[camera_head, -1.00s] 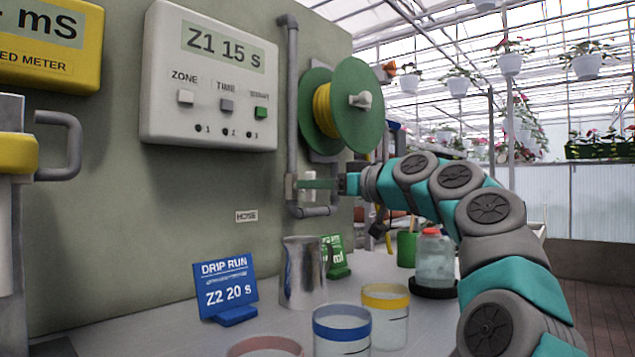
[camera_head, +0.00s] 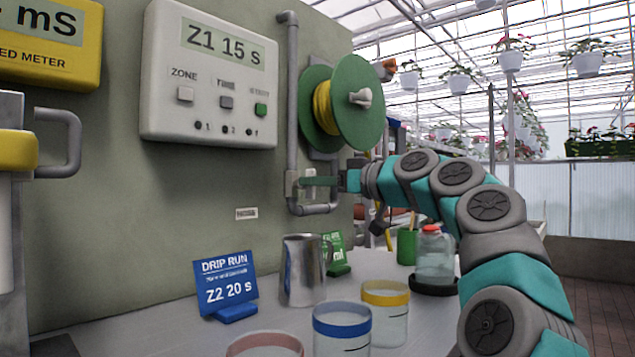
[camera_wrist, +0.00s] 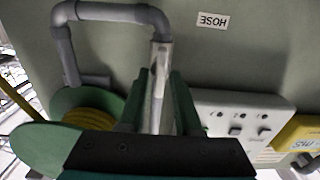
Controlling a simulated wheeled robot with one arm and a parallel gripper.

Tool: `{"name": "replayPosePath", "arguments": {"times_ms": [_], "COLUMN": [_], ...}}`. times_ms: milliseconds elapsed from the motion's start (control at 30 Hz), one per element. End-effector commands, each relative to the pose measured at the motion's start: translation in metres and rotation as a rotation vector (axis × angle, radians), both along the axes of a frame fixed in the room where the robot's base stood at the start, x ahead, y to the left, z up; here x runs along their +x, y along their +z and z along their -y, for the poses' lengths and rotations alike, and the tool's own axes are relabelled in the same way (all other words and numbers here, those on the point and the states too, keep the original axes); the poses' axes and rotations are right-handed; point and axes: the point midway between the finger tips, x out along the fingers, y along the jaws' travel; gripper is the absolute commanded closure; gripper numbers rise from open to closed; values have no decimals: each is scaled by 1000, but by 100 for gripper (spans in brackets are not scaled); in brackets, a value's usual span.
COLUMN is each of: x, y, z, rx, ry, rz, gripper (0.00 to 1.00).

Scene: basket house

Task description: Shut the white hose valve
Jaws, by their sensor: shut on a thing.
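The white hose valve's handle (camera_wrist: 160,80) stands between my two green fingers in the wrist view, at the end of a grey bent pipe (camera_wrist: 110,12). In the head view the pale handle (camera_head: 310,173) is small and partly hidden by the fingers. My gripper (camera_head: 318,182) reaches in from the right to the pipe on the wall, below the green hose reel. It is shut on the valve handle; the wrist view also shows my gripper (camera_wrist: 160,90). The exact angle of the handle is hard to tell.
The green hose reel (camera_head: 358,104) hangs close above my gripper. A white controller (camera_head: 205,115) is on the wall to the left. A metal jug (camera_head: 302,268), colour-rimmed cups (camera_head: 342,328), a blue sign (camera_head: 226,284) and a red-capped jar (camera_head: 434,256) stand on the bench below.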

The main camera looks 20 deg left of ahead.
Motion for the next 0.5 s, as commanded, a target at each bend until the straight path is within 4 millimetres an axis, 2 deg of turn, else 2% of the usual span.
{"name": "replayPosePath", "arguments": {"times_ms": [267,500], "x": [-1,1], "y": [3,3], "z": [2,1], "rx": [34,101], "ry": [0,1], "rz": [-79,-250], "gripper": [100,100]}}
